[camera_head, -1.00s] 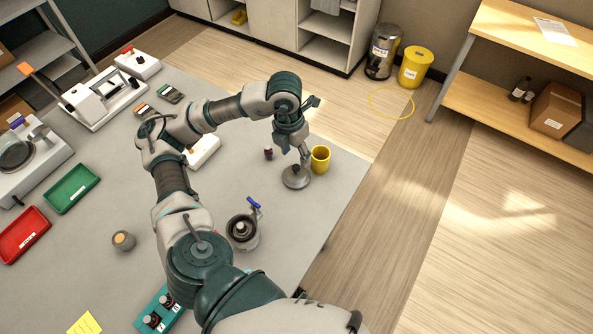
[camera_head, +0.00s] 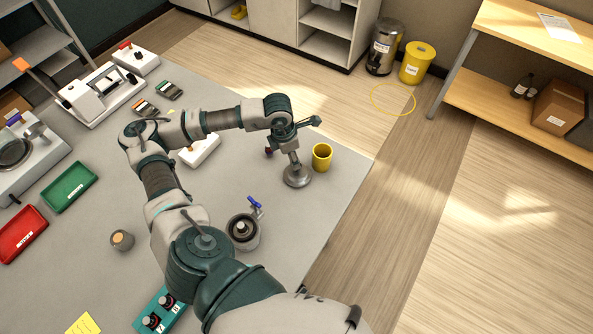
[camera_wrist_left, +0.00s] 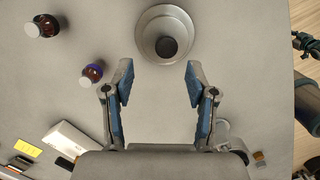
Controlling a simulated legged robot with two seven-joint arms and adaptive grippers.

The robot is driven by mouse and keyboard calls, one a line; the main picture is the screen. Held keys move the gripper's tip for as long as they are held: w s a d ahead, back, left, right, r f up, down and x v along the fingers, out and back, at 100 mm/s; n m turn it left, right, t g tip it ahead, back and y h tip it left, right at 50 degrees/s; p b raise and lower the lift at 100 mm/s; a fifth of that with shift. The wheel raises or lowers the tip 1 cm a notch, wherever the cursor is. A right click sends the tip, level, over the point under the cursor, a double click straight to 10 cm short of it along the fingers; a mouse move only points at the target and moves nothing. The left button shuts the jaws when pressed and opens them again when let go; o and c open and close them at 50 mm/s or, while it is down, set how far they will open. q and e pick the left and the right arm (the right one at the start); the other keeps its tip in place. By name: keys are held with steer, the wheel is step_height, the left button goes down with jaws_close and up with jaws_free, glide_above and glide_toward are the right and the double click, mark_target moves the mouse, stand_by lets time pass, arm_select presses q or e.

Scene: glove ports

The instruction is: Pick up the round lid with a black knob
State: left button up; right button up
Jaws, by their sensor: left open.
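The round lid (camera_head: 297,178) is a grey disc on the table near its right edge. In the left wrist view, the grey lid (camera_wrist_left: 150,50) shows its black knob (camera_wrist_left: 167,46) near the top of the picture. My left gripper (camera_wrist_left: 158,80) is open and empty, its blue-padded fingers apart. The lid appears just beyond the fingertips, roughly centred between them. In the head view, my left gripper (camera_head: 293,158) is directly above the lid, and partly hides it. The knob is hidden there.
A yellow cup (camera_head: 322,157) stands close to the lid's right. Two dark bottles, one (camera_wrist_left: 92,74) nearer and one (camera_wrist_left: 42,26) farther, stand left in the wrist view. A grey pot (camera_head: 243,231) with a blue handle stands nearer me. The table's right edge is close.

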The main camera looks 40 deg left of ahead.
mark_target(297, 171)
arm_select(q)
steer(key=shift+w+f, duration=0.15)
steer(key=shift+f, duration=0.55)
steer(key=f, duration=0.1)
steer(key=d+f, duration=0.1)
steer(key=w+f, duration=0.1)
steer(key=shift+d+f+p, duration=0.15)
steer(key=shift+d+p, duration=0.15)
steer(key=shift+p, duration=0.1)
steer(key=shift+d+f, duration=0.15)
steer(key=shift+f, duration=0.15)
steer(key=shift+c, duration=0.7)
steer(key=shift+s+a+f, duration=0.1)
steer(key=shift+a, duration=0.25)
steer(key=c, duration=0.8)
steer(key=shift+a, duration=0.1)
jaws_close()
steer(key=shift+d, duration=0.2)
arm_select(e)
steer(key=shift+a+r, duration=0.4)
steer(key=shift+a, duration=0.3)
